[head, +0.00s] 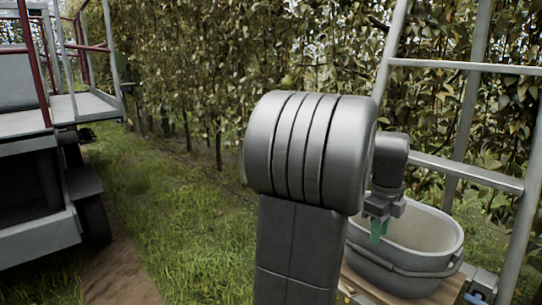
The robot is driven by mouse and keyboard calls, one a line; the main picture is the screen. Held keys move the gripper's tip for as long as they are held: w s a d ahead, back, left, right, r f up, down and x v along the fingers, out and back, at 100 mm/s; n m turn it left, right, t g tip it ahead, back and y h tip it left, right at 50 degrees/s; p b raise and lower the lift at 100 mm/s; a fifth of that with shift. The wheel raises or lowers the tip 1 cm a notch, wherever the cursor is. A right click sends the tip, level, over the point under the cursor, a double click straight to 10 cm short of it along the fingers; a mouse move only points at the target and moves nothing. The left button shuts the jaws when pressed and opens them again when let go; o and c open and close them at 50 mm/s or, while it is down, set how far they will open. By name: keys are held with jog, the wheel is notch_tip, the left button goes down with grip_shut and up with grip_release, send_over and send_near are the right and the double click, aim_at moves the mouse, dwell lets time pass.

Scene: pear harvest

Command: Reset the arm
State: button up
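My arm rises in the middle of the head view, and its thick grey joint covers much of the scene behind it. My gripper (379,232) points down on the right of that joint, with green fingertips. It shows in front of or over the left part of a grey bucket (408,282); I cannot tell its exact height over the rim. The fingertips are small and partly overlap, so their opening is unclear. I see nothing held between them.
The bucket stands on a wooden board (372,284). A metal ladder (470,174) rises close behind and right of it. A leafy tree row (190,70) fills the background. A wheeled platform vehicle (40,150) stands at left. Grass (185,220) between is clear.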

notch_tip(320, 180, down, 3)
jog(key=shift+d+f, duration=0.15)
jog(key=shift+f, duration=0.05)
jog(key=shift+w+r, duration=0.1)
jog(key=shift+r, duration=1.65)
